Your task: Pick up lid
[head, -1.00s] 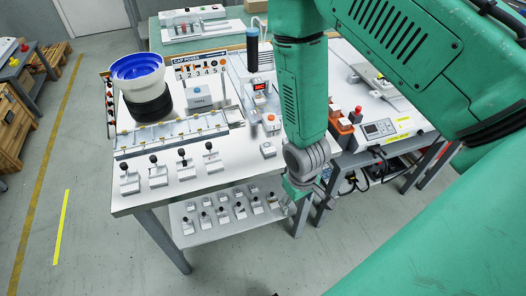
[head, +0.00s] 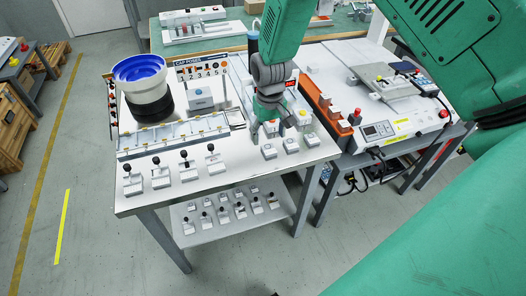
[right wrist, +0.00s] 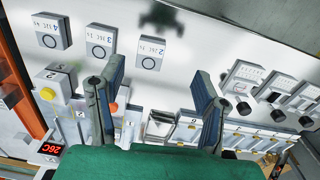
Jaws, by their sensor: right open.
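My right gripper (head: 268,132) is above the front right part of the white worktable (head: 220,182). In the right wrist view its two fingers (right wrist: 156,68) are apart with nothing held between them. Three small white blocks with round marks, numbered 2 (right wrist: 150,52), 3 (right wrist: 100,40) and 4 (right wrist: 47,30), lie beyond the fingertips. In the head view these blocks (head: 291,146) stand in a row near the table's right front. I cannot tell which piece is the lid. My left gripper is not in view.
A blue-white bowl feeder (head: 140,72) stands at the table's back left. Stands with black knobs (head: 160,179) line the front left, and more stand on the lower shelf (head: 205,235). An orange rack (head: 325,108) and a control box (head: 378,129) are at the right.

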